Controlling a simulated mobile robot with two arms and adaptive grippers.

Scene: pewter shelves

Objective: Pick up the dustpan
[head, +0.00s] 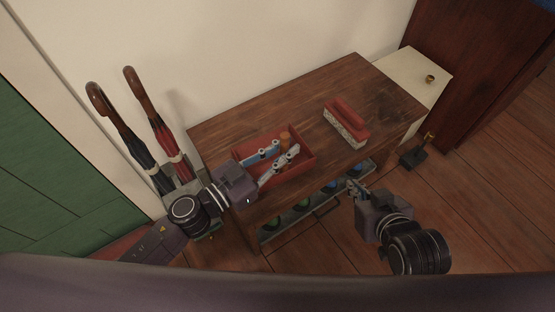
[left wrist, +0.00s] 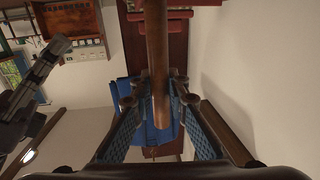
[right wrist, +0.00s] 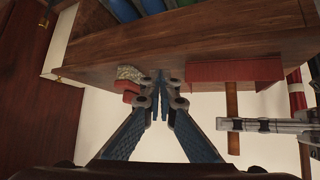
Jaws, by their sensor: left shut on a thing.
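The dustpan (head: 306,152) is a red, box-like pan over the wooden bench top, with an upright round wooden handle (left wrist: 157,50). In the right wrist view, upside down, the pan (right wrist: 235,70) shows at the bench edge. I cannot tell whether it touches the bench. My left gripper (head: 272,160) is shut on the handle above the pan, with one finger on each side of it (left wrist: 158,98). My right gripper (head: 357,187) looks shut and empty in front of the bench, its tips almost together (right wrist: 159,90).
A red brush (head: 346,122) with speckled bristles lies on the bench (head: 355,85), right of the dustpan. Two umbrellas (head: 158,125) stand at the left. A white cabinet (head: 415,75) and a small dark item (head: 414,157) on the floor are at the right.

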